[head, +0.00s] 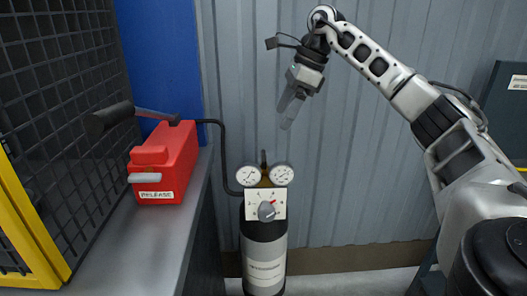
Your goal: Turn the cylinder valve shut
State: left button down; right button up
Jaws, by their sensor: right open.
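The cylinder (264,254) is dark with a grey band and a pale label, and stands upright on the floor at the lower middle of the head view. At its top is a white plate with a grey valve knob (267,210) that has a red mark. Two round white gauges (266,176) sit above the plate, with a brassy fitting between them. My right gripper (289,113) points down, above and a little right of the gauges, apart from them and empty. It is open, though its fingers overlap from this angle. My left gripper is not in view.
A red box (164,163) labelled RELEASE, with a black-ended lever (111,117), sits on a grey ledge (140,232) at the left. A dark hose runs from it towards the gauges. A yellow-framed mesh stands far left. The corrugated wall (340,165) is behind the cylinder.

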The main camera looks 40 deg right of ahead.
aim_at(264, 156)
jog(key=b+x, duration=0.1)
jog(key=x, duration=1)
jog(key=shift+w, duration=0.1)
jog(key=c, duration=1)
